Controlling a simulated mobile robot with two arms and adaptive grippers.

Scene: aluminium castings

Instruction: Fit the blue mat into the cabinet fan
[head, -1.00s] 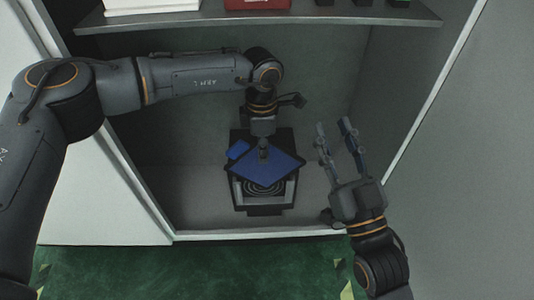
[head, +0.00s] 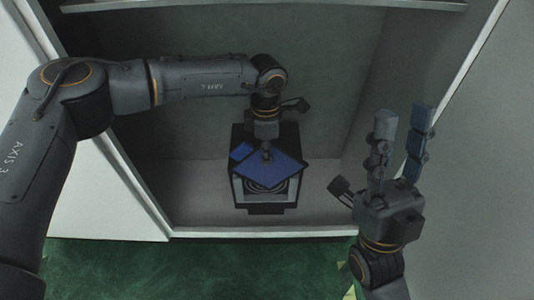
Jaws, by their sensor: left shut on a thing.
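The blue mat (head: 270,172) is a flat blue square with a dark edge. It lies turned like a diamond over the top of the cabinet fan (head: 265,208), a black box with a round grille on the cabinet floor. The mat's corners are not lined up with the fan's frame. My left gripper (head: 267,152) points down and is shut on the mat near its far part; its fingertips are partly hidden. I cannot tell whether the mat touches the fan. My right gripper (head: 402,140) is open and empty, pointing up, to the right of the fan.
The cabinet floor (head: 200,205) is clear on both sides of the fan. A shelf (head: 260,5) crosses above it. White cabinet edges stand left and right, and a green floor (head: 190,270) lies in front.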

